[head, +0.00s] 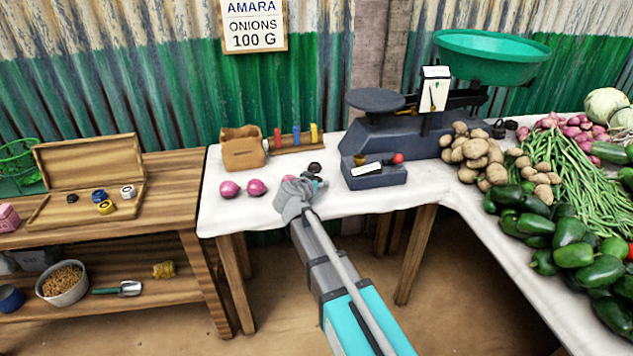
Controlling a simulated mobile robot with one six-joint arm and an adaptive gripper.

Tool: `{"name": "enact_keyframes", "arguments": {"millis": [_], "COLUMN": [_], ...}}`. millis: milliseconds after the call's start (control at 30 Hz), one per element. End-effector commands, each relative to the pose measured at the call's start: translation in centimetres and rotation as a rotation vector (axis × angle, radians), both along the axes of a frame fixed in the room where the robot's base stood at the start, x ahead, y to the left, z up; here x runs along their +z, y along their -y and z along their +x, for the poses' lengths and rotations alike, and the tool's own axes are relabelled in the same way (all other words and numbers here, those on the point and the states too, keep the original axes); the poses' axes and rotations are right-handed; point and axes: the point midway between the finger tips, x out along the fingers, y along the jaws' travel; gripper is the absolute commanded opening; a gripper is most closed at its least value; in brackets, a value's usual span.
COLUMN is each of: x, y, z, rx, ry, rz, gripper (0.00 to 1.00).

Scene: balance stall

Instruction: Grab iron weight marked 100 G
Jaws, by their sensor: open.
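My gripper (306,188) is over the middle of the white-clothed table, seen from behind, with its arm reaching up from the lower right. It is open, and its fingertips are hard to make out. A small dark round thing (315,167) shows just beyond it; I cannot tell whether this is a weight or whether they touch. No marking of 100 G can be read on any weight. Small dark pieces (498,128) also lie right of the balance scale (395,137). The scale has a dark flat plate on the left and a green pan (492,57) on the right.
Two onions (243,188) lie left of my gripper, by a paper bag (243,148) and a rack of coloured pieces (297,141). A dark box (374,175) stands to the right. Vegetables crowd the right table. An open wooden case (88,178) holds small round pieces.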

Motion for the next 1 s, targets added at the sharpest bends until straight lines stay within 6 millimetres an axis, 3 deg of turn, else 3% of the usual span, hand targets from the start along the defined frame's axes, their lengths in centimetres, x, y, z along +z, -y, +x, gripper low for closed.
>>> {"name": "enact_keyframes", "arguments": {"millis": [300, 667, 1000], "x": [0.03, 0.02, 0.13], "y": [-0.62, -0.73, -0.80], "z": [-0.09, -0.13, -0.24], "rx": [0.008, 0.009, 0.010], "ry": [0.001, 0.000, 0.000], "rz": [0.002, 0.001, 0.001], "gripper": [0.65, 0.00, 0.00]}}
